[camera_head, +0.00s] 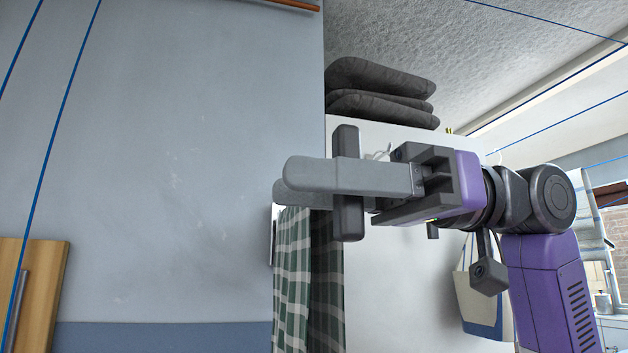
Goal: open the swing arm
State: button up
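My gripper (281,184) is raised in the middle of the camera_head view, its two long grey fingers pointing left. I see the fingers nearly side-on, with the near one overlapping the far one, so the gap between them is hard to judge. A dark upright bar (347,222) crosses at the fingers, its middle hidden behind the near finger. It seems to pass in front of the far finger. I cannot tell whether it is gripped or what it is fixed to. No ironer or swing arm can be clearly made out.
A green and white checked curtain (292,285) hangs below and behind the gripper. Dark folded cushions (380,92) lie on a white cabinet (385,290) behind it. A bag (480,300) hangs at the right. A wooden board (40,290) stands at the left against the grey wall (170,150).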

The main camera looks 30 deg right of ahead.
grip_shut()
dwell(1.2)
